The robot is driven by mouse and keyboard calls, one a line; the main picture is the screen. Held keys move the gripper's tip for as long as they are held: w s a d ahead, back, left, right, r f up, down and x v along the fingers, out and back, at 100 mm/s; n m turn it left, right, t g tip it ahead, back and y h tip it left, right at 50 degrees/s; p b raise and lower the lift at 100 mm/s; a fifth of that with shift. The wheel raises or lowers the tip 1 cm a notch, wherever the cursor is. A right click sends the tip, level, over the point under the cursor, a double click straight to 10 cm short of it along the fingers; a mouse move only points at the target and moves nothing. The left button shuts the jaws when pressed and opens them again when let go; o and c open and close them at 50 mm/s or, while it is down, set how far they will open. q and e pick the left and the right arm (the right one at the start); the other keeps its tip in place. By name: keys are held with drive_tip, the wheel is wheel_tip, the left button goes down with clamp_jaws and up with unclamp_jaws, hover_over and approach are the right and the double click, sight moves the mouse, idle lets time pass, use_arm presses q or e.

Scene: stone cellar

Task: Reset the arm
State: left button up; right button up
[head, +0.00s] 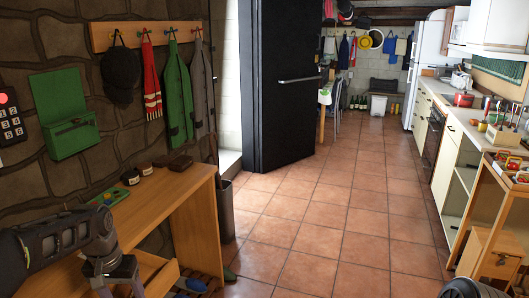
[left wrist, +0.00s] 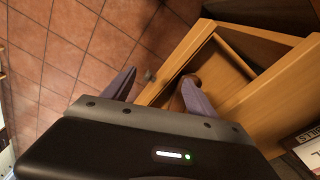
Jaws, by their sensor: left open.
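My left arm enters the head view at lower left, and its gripper (head: 118,278) hangs beside the wooden side table. In the left wrist view the two fingers of my left gripper (left wrist: 157,92) are spread apart, with nothing held between them. They are over the front of a pulled-out drawer (left wrist: 165,92) with a small round knob (left wrist: 149,76). A brown item lies in the drawer beside one finger, partly hidden. The fingers' height above the drawer is unclear. My right gripper is not seen; only a dark part of mine shows at the bottom right of the head view.
The side table (head: 168,197) carries small jars and a brown item. A dark door (head: 290,85) stands open. The tiled floor (head: 335,210) is clear; a counter (head: 455,120) lines the right.

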use_arm(q)
drive_tip(key=w+d+f+t, duration=0.3)
drive_tip(key=w+d+f, duration=0.2)
drive_tip(key=f, duration=0.1)
drive_tip(key=s+d+f+h, duration=0.2)
drive_tip(key=d+f, duration=0.7)
drive_tip(key=f, duration=0.2)
drive_tip(key=s+d+f+g, duration=0.1)
drive_tip(key=s+d+f, duration=0.4)
drive_tip(key=s, duration=0.3)
drive_tip(key=s+d+f+g+h, duration=0.1)
drive_tip(key=s+d+f, duration=0.4)
drive_tip(key=s, duration=0.4)
drive_tip(key=s+d+f+g+h, duration=0.1)
drive_tip(key=s+d+f, duration=0.4)
drive_tip(key=s, duration=0.3)
drive_tip(key=shift+s+d+n+g, duration=0.2)
drive_tip(key=shift+s+n+g, duration=0.1)
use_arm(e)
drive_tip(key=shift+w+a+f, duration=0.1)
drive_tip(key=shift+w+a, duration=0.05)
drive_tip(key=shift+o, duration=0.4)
